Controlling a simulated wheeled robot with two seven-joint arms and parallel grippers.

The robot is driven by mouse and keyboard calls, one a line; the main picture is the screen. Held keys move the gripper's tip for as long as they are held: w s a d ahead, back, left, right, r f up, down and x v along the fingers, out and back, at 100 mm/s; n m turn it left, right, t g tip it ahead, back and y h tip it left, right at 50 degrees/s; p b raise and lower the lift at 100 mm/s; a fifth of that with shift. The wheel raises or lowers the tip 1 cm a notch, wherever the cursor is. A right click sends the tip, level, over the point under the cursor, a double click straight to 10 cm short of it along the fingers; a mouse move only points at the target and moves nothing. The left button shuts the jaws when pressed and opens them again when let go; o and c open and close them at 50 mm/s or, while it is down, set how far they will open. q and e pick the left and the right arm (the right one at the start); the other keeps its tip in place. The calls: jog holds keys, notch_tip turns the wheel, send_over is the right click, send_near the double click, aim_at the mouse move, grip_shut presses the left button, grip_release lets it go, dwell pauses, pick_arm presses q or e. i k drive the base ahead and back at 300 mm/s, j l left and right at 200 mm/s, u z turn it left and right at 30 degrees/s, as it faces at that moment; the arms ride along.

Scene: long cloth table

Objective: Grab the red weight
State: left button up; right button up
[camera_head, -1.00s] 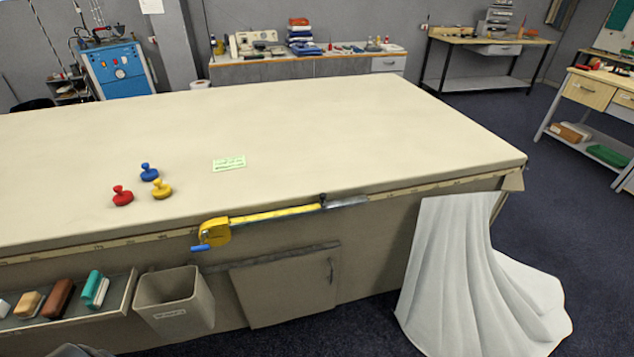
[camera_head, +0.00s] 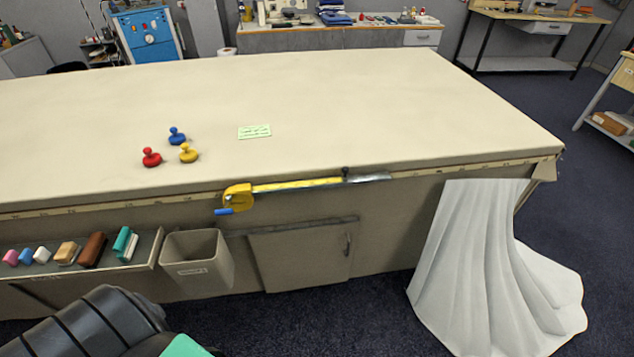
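The red weight (camera_head: 151,158) stands upright on the long cloth table (camera_head: 330,100), near its front edge at the left. It has a round base and a small knob on top. A blue weight (camera_head: 177,137) stands behind it to the right, and a yellow weight (camera_head: 188,154) stands close to its right. Part of my arm shows as a dark ribbed shape at the bottom left, below the table. Neither gripper shows in the view.
A shelf (camera_head: 145,255) with chalk-like blocks and a bin (camera_head: 197,262) hang below. White cloth (camera_head: 490,260) drapes at the right. A green note (camera_head: 254,131) lies on the table, mostly bare otherwise.

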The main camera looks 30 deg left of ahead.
aim_at(152, 160)
jog(key=u, duration=2.1)
jog(key=i+j+z, duration=0.25)
jog(key=j, duration=0.55)
jog(key=j+z, duration=0.25)
jog(key=j, duration=0.55)
jog(key=i+j+z, duration=0.1)
jog(key=j+z, duration=0.15)
jog(key=j, duration=0.6)
